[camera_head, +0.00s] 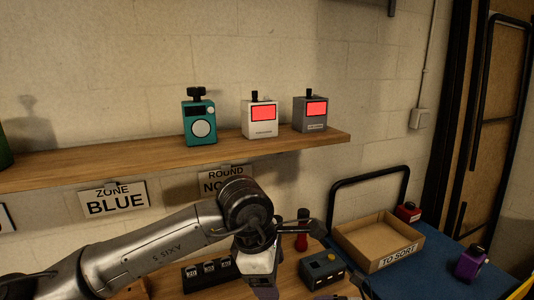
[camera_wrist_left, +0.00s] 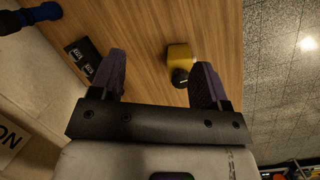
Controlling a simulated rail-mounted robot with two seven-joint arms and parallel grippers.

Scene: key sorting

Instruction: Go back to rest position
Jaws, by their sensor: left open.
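My left arm comes in from the left in the head view, and its white gripper body and a dark finger hang low over the workbench. In the left wrist view my left gripper (camera_wrist_left: 158,82) has its two purple-dark fingers wide apart with nothing held between them. A yellow key-like block (camera_wrist_left: 180,56) with a black knob lies on the wooden bench beyond the fingertips, nearer the right finger and apart from it. My right gripper does not show.
A shelf (camera_head: 80,168) holds a teal device (camera_head: 199,122), a white one (camera_head: 260,118) and a grey one (camera_head: 310,114). On the bench are a black socket block (camera_head: 210,272) and a grey-yellow box (camera_head: 322,270). A "TO SORT" tray (camera_head: 372,232), red block (camera_head: 407,212) and purple block (camera_head: 470,262) are at right.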

